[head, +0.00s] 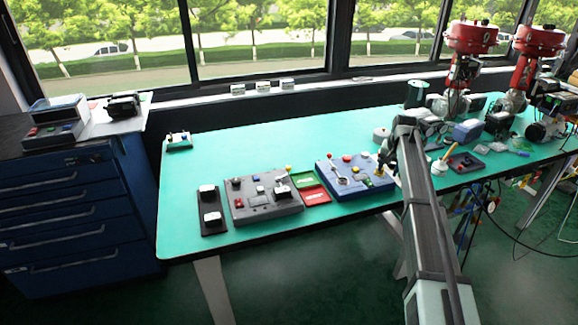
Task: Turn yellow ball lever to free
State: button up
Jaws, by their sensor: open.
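A small yellow ball (288,168) shows at the back right of the grey control box (262,214), on what looks like a lever. The blue control box (350,193) to its right carries a silver lever with a red ball (330,156) and a small yellow part (379,172) near my gripper. I cannot tell whether that part is a ball lever. My gripper (386,166) is open, above or beside the right end of the blue box. Its fingers are small and dark here, and I cannot tell whether they touch anything. Labels are too small to read.
Green and red trays (316,196) lie between the boxes. A dark plate with two white switches (211,218) lies left of the grey box. Red-topped valves (470,38) and loose parts crowd the bench's right side.

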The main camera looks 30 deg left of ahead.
jog(key=s+a+r+m+g, duration=0.1)
jog(key=s+a+r, duration=0.15)
jog(key=a, duration=0.75)
jog(key=s+a+r, duration=0.2)
jog(key=a+r, duration=0.2)
jog(key=a, duration=0.5)
jog(key=m+g+h, duration=0.1)
send_near(289, 167)
jog(key=f, duration=0.9)
jog(key=shift+w+a+f, duration=0.1)
jog(key=shift+w+a, duration=0.1)
jog(key=shift+a, duration=0.05)
grip_shut()
